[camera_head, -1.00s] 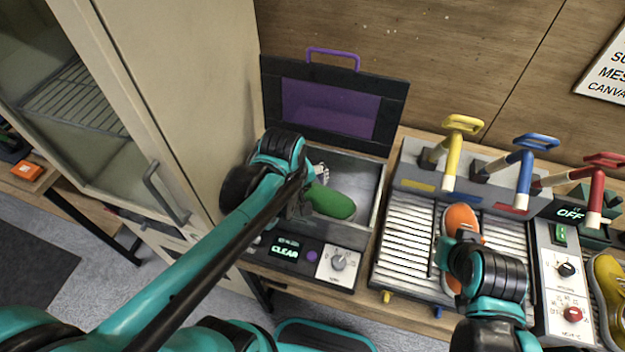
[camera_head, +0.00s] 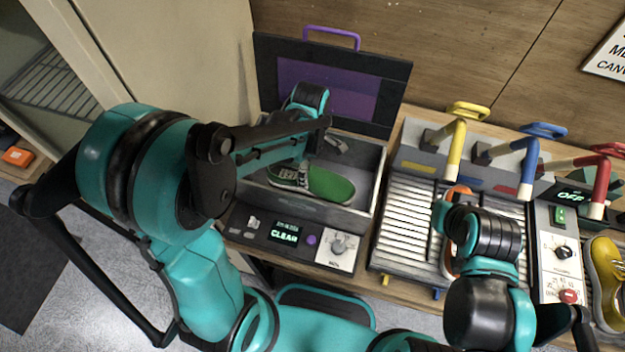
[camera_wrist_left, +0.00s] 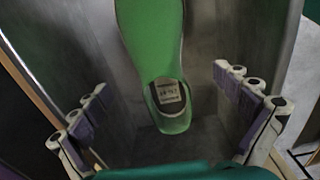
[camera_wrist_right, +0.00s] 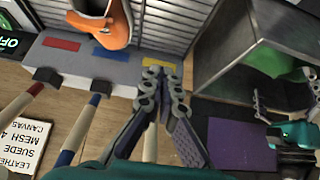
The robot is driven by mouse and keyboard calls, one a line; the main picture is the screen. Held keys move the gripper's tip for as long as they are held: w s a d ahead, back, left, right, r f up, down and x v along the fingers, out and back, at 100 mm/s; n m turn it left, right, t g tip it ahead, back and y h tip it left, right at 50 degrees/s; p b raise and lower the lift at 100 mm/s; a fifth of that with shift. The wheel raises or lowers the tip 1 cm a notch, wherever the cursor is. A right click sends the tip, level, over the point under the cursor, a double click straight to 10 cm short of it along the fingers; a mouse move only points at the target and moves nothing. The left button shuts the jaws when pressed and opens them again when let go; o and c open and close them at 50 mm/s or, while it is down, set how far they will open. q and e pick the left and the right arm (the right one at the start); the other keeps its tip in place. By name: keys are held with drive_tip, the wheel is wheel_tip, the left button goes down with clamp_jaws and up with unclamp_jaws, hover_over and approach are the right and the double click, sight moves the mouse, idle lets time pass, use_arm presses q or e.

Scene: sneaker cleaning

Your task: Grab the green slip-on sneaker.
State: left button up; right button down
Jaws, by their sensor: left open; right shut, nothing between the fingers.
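The green slip-on sneaker (camera_head: 328,186) lies in the grey open box, its green end to the right in the head view. In the left wrist view the sneaker (camera_wrist_left: 150,35) points away, with its labelled end near me. My left gripper (camera_wrist_left: 158,84) is open and empty, with its fingers spread either side of that end and apart from it. In the head view my left gripper (camera_head: 328,140) is over the back of the box, partly hidden by its own arm. My right gripper (camera_wrist_right: 161,76) is shut and empty, near the slatted rack.
The box's grey wall (camera_head: 377,190) surrounds the sneaker; its purple-panelled lid (camera_head: 340,100) stands open behind. A control panel reading CLEAR (camera_head: 284,233) is in front. An orange sneaker (camera_wrist_right: 108,25) rests on the slatted rack (camera_head: 400,230). Yellow, blue and red levers stand behind the rack.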

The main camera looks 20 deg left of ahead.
sight(313, 180)
use_arm(q)
drive_tip(key=f+b, duration=0.1)
drive_tip(key=f, duration=0.3)
drive_tip(key=f+b, duration=0.1)
drive_tip(key=f, duration=0.3)
drive_tip(key=shift+w+d+b, duration=0.15)
drive_tip(key=shift+d+b, duration=0.05)
drive_tip(key=shift+b, duration=0.2)
drive_tip(key=shift+r, duration=0.1)
drive_tip(key=c, duration=1.6)
